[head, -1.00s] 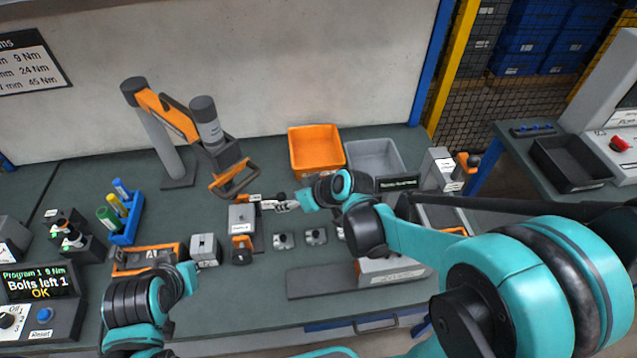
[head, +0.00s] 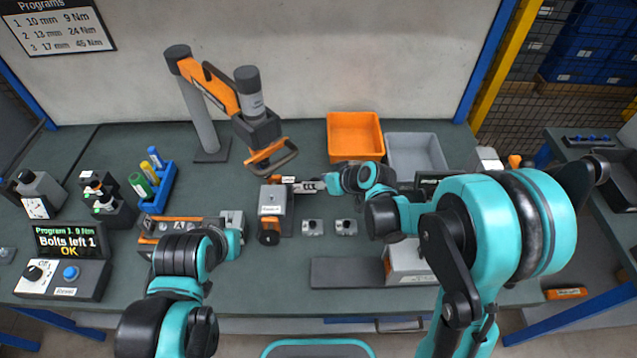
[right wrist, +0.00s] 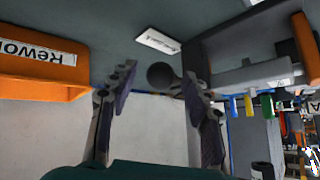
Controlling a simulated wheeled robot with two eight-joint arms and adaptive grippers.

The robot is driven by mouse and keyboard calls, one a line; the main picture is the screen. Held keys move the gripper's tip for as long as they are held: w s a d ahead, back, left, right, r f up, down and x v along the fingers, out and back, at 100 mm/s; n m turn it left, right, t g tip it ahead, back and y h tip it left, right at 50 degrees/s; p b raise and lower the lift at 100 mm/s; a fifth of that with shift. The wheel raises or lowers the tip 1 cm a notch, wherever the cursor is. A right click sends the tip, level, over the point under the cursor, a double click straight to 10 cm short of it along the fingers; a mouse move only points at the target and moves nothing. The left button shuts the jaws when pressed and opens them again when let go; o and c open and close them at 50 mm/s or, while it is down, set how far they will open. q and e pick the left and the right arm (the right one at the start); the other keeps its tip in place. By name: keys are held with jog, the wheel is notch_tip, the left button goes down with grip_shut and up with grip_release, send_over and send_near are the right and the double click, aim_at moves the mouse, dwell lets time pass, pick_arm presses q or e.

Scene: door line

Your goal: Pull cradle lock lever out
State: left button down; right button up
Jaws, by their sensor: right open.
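The cradle (head: 272,202) is a grey block with a white label and an orange part at its near end, standing on the bench left of my right gripper. The lock lever shows in the right wrist view as a dark round knob (right wrist: 160,76) on the side of the grey body. My right gripper (right wrist: 157,92) is open, with one finger on each side of the knob. In the head view my right gripper (head: 308,187) points left at the cradle's far right corner, hiding most of the lever. My left arm reaches in at the lower left; its gripper is hidden.
An orange bin (head: 355,137) and a grey bin (head: 416,153) stand behind my right arm. A tool arm (head: 215,92) with an orange handle rises behind the cradle. Small grey blocks (head: 312,228) sit right of the cradle. A control box (head: 62,277) stands at the left.

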grip_shut()
jog(key=shift+s+d, duration=0.1)
jog(key=shift+d, duration=1.45)
